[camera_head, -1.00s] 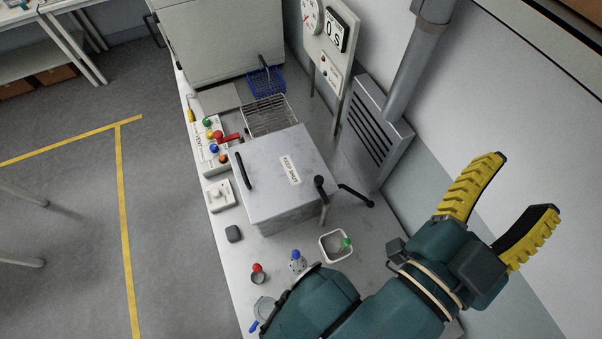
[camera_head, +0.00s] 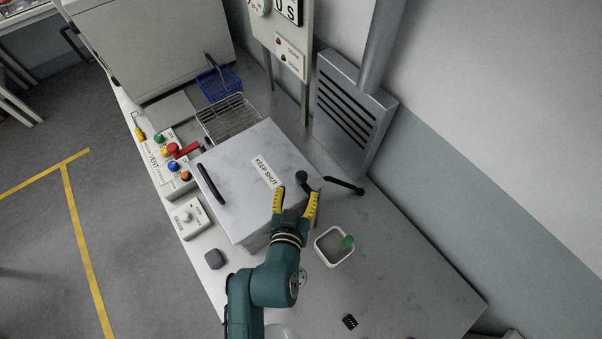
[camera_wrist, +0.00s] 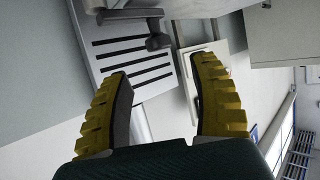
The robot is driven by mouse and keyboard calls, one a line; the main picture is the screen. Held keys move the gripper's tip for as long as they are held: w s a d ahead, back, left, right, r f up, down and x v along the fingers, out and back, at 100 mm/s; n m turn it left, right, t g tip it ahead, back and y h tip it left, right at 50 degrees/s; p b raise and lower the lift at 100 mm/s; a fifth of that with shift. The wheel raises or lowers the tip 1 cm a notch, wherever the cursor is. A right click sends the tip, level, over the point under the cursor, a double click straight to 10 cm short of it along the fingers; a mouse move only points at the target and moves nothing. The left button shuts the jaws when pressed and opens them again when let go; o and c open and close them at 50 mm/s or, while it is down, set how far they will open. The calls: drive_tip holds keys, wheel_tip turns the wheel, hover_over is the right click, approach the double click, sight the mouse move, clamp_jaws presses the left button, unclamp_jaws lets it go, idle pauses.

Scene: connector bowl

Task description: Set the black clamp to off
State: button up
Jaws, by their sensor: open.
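The black clamp is at the right edge of the grey lidded box (camera_head: 235,190) labelled KEEP SHUT. One black arm (camera_head: 345,186) reaches out to the right over the bench, and a round black knob (camera_head: 303,177) is near the lid's edge. My gripper (camera_head: 296,193) is open and empty, with its yellow fingertips just below the knob in the head view; I cannot tell the height gap. In the wrist view, dark clamp parts (camera_wrist: 158,41) show beyond and between the open fingers (camera_wrist: 162,68), apart from them. The clamp's lower part is hidden.
The vented grey housing (camera_head: 348,115) and pipe stand behind the clamp. A button panel (camera_head: 168,160) and white knob box (camera_head: 190,217) are left. Bench space at lower right is mostly clear.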

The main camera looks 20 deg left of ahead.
sight(302, 177)
drive_tip(key=x, duration=0.8)
drive_tip(key=shift+w, duration=0.15)
drive_tip(key=shift+c, duration=0.3)
clamp_jaws()
drive_tip(key=shift+d, duration=0.1)
